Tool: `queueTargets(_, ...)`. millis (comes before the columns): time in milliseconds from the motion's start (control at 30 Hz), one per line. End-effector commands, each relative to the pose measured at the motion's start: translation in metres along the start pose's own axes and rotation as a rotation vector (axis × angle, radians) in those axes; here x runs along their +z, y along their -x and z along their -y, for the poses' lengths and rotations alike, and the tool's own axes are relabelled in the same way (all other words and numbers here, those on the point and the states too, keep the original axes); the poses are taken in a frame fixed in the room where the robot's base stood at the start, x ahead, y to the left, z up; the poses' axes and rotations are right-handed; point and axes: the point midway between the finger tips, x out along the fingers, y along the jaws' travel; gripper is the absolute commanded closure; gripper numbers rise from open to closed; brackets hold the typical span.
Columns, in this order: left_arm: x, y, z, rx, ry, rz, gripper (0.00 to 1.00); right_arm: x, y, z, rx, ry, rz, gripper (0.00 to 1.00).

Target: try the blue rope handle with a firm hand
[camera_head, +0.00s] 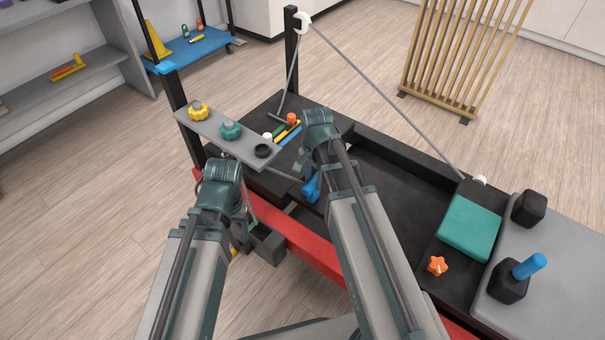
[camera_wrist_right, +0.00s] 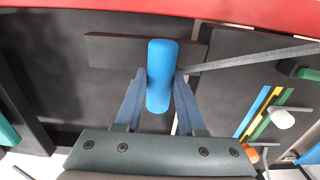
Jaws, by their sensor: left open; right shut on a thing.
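The blue rope handle (camera_wrist_right: 159,98) is a rounded blue bar, held between the two fingers of my right gripper (camera_wrist_right: 160,76) in the right wrist view. The fingers touch it from both sides. In the head view the blue handle (camera_head: 312,188) shows low beside my right forearm, above the black frame; my arm hides most of that gripper. A grey rope (camera_wrist_right: 245,60) runs off to the right from close by the handle. My left gripper (camera_head: 246,222) hangs near the red rail, left of the handle; its fingers are mostly hidden, and I see nothing held in it.
A grey shelf (camera_head: 222,138) with yellow, teal and black knobs stands on a post ahead of my left arm. The red rail (camera_head: 312,246) crosses under my arms. At the right are a teal pad (camera_head: 468,228), an orange knob (camera_head: 437,265) and a blue-topped lever (camera_head: 529,266).

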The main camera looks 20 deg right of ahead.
Motion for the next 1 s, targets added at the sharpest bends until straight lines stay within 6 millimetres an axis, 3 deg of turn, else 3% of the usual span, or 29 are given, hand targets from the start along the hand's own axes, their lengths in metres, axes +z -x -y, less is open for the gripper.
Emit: queueTargets(1000,0.0000,0.0000,0.0000,0.000,0.000,0.000,0.30,0.0002,0.0000,-0.0089,0.000,0.000,0.000,1.00)
